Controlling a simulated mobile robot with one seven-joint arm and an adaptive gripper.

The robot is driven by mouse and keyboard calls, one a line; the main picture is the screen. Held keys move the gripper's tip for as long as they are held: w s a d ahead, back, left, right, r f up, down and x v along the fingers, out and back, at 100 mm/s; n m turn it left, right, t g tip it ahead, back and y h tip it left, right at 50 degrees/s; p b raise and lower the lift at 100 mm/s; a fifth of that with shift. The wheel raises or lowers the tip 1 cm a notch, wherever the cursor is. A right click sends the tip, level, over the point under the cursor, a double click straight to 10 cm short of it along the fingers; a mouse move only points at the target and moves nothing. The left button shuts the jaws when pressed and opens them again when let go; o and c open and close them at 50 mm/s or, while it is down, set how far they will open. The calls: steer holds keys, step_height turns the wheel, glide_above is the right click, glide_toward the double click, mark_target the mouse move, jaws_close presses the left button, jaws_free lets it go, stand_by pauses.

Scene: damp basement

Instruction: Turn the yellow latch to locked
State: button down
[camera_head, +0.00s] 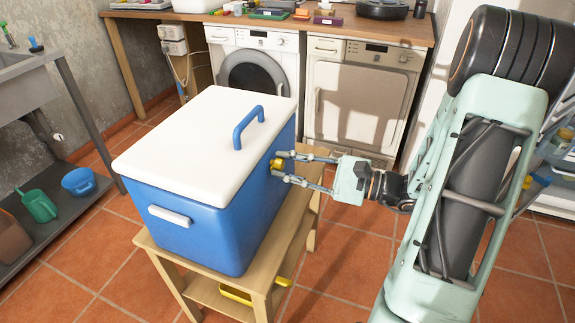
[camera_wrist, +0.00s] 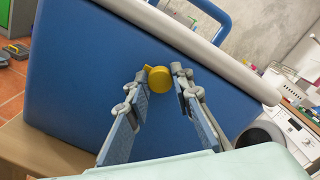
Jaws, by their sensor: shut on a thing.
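A yellow latch (camera_head: 277,164) sits on the right-hand side wall of a blue cooler (camera_head: 205,215) with a white lid (camera_head: 190,135). In the wrist view the latch (camera_wrist: 160,80) is a round knob with a small tab pointing to the upper left, just below the lid's edge. My gripper (camera_head: 278,166) reaches in from the right. Its two fingers lie on either side of the knob, and the gripper is shut on the latch. In the wrist view the fingertips (camera_wrist: 161,78) partly cover the knob's sides. The lid is down on the cooler.
The cooler stands on a small wooden table (camera_head: 261,277) with a yellow item on its lower shelf. A washer (camera_head: 252,75) and dryer (camera_head: 362,100) stand behind under a wooden counter. A sink with a shelf is at left. Tiled floor is open at front right.

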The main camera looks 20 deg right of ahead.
steer(key=shift+r+m+p, duration=0.1)
steer(key=shift+m+p, duration=0.2)
steer(key=shift+p, duration=0.15)
steer(key=m+p, duration=0.2)
steer(key=p, duration=0.1)
steer(key=shift+r+m, duration=0.15)
steer(key=shift+m, duration=0.15)
steer(key=m+p, duration=0.5)
steer(key=p, duration=0.1)
steer(key=shift+m, duration=0.3)
steer(key=m+p, duration=0.4)
steer(key=m, duration=0.1)
steer(key=shift+m+t, duration=0.3)
steer(key=shift+f+m+p, duration=0.15)
steer(key=shift+m+p, duration=0.6)
steer(key=shift+m, duration=0.2)
steer(key=shift+f+m+p, duration=0.15)
steer(key=shift+m+p, duration=0.6)
steer(key=shift+m, duration=0.2)
steer(key=c, duration=1.7)
jaws_free()
